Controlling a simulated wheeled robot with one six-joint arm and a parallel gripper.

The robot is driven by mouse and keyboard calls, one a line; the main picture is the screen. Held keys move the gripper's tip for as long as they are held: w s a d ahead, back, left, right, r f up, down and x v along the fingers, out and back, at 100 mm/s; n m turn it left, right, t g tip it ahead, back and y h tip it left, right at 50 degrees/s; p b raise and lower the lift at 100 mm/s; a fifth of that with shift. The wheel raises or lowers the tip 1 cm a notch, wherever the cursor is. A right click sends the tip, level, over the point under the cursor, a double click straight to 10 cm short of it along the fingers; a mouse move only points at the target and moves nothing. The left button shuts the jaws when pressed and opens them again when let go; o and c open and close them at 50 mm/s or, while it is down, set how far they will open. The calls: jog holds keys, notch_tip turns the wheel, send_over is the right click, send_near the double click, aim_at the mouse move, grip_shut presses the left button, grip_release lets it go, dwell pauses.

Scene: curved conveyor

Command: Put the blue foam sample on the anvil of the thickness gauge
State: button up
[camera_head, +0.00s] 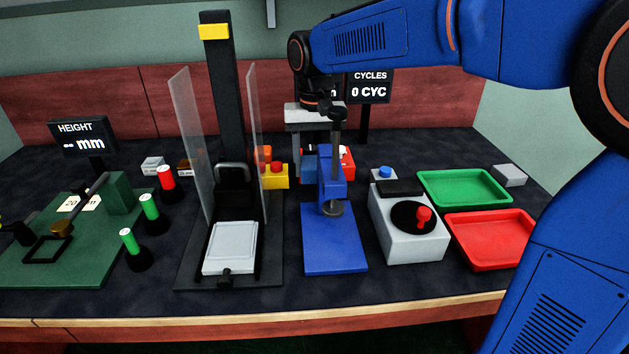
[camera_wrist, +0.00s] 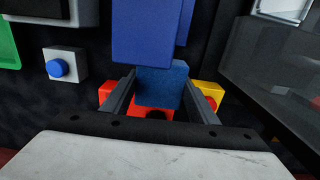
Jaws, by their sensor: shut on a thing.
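The thickness gauge is a blue stand with an upright column and a flat blue base (camera_head: 333,250). A round grey part (camera_head: 333,208) sits at the front of its column; I cannot clearly separate the anvil from the foot above it. My gripper (camera_wrist: 158,98) is behind the gauge, low over the table, and is shut on the blue foam sample (camera_wrist: 163,84). In the head view, the sample (camera_head: 310,166) shows left of the gauge column, partly hidden by it. In the wrist view, the blue gauge (camera_wrist: 142,35) stands close beyond the sample and overlaps its top edge.
Left of the gauge stands a black tower with clear upright panels (camera_head: 196,135). Right of it is a grey box with a red-knobbed dial (camera_head: 385,235), then a green tray (camera_head: 425,182) and a red tray (camera_head: 458,255). Yellow and red blocks (camera_head: 273,180) lie near my gripper.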

aim_at(315, 193)
jog(key=shift+f, duration=2.6)
jog(key=shift+f, duration=0.1)
jog(key=o, duration=1)
